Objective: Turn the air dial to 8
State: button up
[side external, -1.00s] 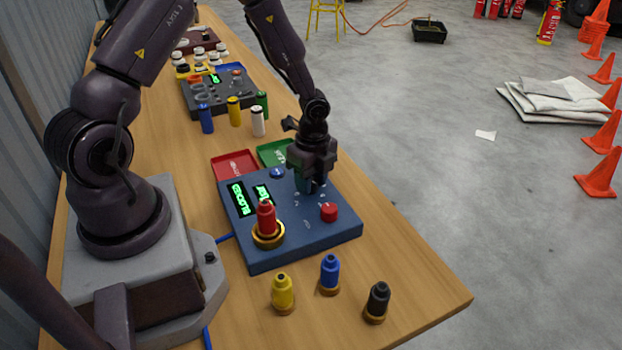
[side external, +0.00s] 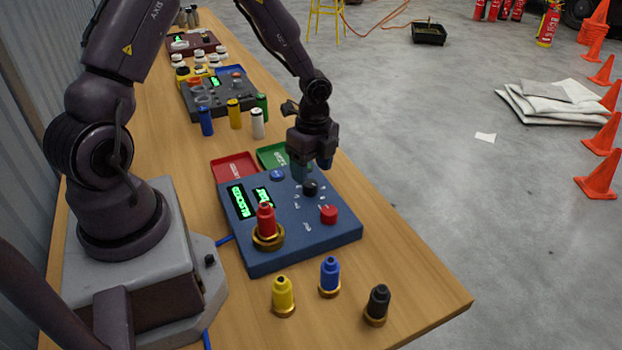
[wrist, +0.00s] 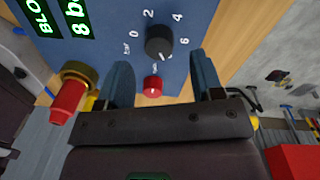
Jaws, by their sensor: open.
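The air dial (side external: 310,187) is a black knob on the blue panel (side external: 330,238). In the wrist view the dial (wrist: 159,43) has 0, 2, 4 and 6 legible around it, and a pale mark on its lower edge. I cannot read an 8 on its scale. The green display (wrist: 79,18) beside it shows "8 b", cut off by the frame edge. My gripper (side external: 313,164) is open and empty, above the panel and clear of the dial. In the wrist view its blue fingers (wrist: 159,62) appear on either side below the dial.
A red button (side external: 329,214) sits close to the dial. A red bottle-shaped piece (side external: 266,220) stands in a brass ring on the panel. Yellow (side external: 283,293), blue (side external: 330,272) and black (side external: 378,302) pieces stand in front. Red (side external: 234,168) and green trays lie behind.

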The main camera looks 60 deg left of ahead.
aim_at(311, 183)
notch_tip(311, 183, up, 9)
jog(key=shift+w, duration=0.15)
jog(key=shift+f, duration=0.1)
jog(key=s+d+r+n+t, duration=0.3)
jog(key=s+d+r+n, duration=0.1)
jog(key=s+r+n, duration=0.3)
jog(key=s+d+r+n+t, duration=0.3)
jog(key=s+d+r+n, duration=0.2)
jog(key=r, duration=0.5)
jog(key=s+n, duration=0.2)
jog(key=shift+s+r, duration=0.3)
jog(key=shift+r, duration=0.1)
